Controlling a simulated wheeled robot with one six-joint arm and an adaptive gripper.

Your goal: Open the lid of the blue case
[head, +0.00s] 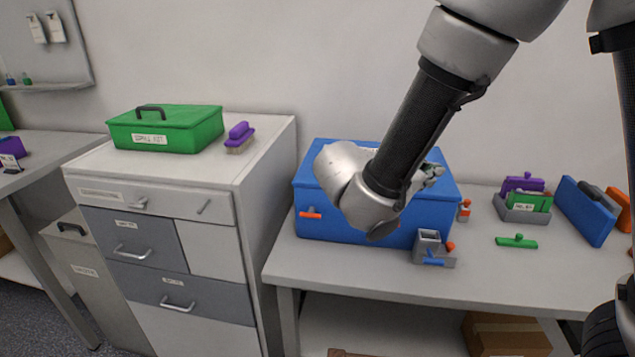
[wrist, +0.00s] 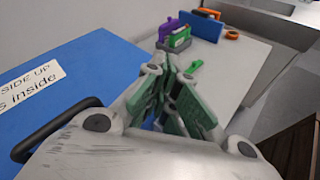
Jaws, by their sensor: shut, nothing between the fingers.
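The blue case (head: 330,228) stands on the table behind my arm, and its lid looks closed. In the wrist view the lid top (wrist: 85,75) fills the left side, with a white label (wrist: 28,88) and a black handle (wrist: 48,138) on it. My gripper (wrist: 175,75) is shut and empty, over the case's right edge. In the head view my gripper (head: 432,172) is partly hidden by my arm at the right part of the case. An orange latch (head: 311,215) shows on the case's front. My arm hides the middle of the front.
A grey holder (head: 428,247) stands close before the case's front right. A green tool (head: 516,242), a grey tray (head: 515,211) and a blue panel (head: 583,210) lie further right. A cabinet with a green box (head: 165,130) and a purple brush (head: 239,135) stands left.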

